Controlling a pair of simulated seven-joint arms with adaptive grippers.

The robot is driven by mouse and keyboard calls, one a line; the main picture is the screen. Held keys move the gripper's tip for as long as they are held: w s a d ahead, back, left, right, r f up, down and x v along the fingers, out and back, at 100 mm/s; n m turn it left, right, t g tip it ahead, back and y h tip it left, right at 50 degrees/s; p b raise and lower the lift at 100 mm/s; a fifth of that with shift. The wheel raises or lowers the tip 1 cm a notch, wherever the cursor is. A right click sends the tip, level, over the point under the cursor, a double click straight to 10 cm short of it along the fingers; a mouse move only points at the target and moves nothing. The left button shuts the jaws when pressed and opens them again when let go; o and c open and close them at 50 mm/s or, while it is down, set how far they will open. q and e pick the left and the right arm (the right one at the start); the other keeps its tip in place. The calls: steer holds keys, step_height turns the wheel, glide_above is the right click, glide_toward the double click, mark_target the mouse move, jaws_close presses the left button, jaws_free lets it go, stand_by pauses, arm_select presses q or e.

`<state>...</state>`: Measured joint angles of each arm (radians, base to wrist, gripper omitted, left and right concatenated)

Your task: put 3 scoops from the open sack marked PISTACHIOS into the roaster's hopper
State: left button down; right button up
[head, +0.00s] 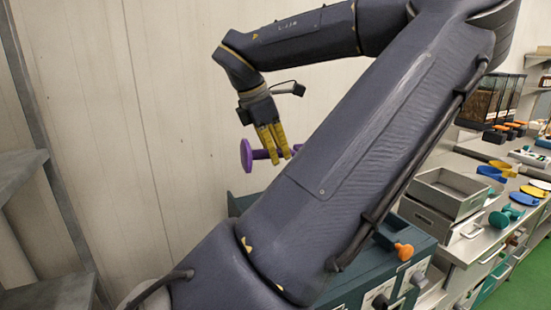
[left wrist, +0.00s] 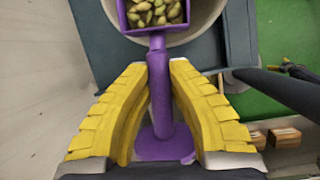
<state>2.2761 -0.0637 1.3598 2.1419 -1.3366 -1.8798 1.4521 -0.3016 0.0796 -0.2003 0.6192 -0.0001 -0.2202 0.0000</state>
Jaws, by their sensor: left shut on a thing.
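My left gripper (head: 275,155) is shut on the handle of a purple scoop (head: 247,156), above a dark teal cabinet-like unit (head: 412,262) mostly hidden behind my arm. In the left wrist view, the yellow fingers (left wrist: 158,72) grip the purple handle (left wrist: 160,100) from both sides. The scoop's square bowl holds several greenish-brown pistachios (left wrist: 155,12). Beneath the bowl is a pale round opening (left wrist: 206,18) set in the dark teal surface; I cannot tell for sure that it is the hopper. No sack marked PISTACHIOS is readable.
A counter at the right holds grey trays (head: 445,193), coloured scoops such as a yellow one (head: 532,191), and clear bins (head: 490,100). An orange knob (head: 404,251) sticks out from the teal unit.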

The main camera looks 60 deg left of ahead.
arm_select(q)
steer(key=shift+w+f+g, duration=0.35)
steer(key=shift+f+g, duration=0.45)
steer(key=shift+f, duration=0.1)
steer(key=w+r+g, duration=0.2)
steer(key=g, duration=0.1)
steer(key=shift+w+d+r+y, duration=0.2)
steer(key=shift+w+r+y, duration=0.1)
steer(key=shift+y, duration=0.1)
steer(key=w+r+g, duration=0.1)
steer(key=w, duration=0.1)
steer(key=w+r+g, duration=0.2)
steer(key=w+d+r+g, duration=0.1)
steer(key=g, duration=0.1)
steer(key=shift+w+r+y, duration=0.15)
steer(key=shift+w+y, duration=0.25)
steer(key=shift+w+d+r+m+g, duration=0.2)
steer(key=shift+w+r+m+g, duration=0.1)
steer(key=shift+w+r+g, duration=1)
steer(key=shift+w+f+g, duration=0.1)
steer(key=shift+w+g, duration=0.05)
steer(key=shift+g, duration=0.15)
steer(key=shift+a, duration=0.1)
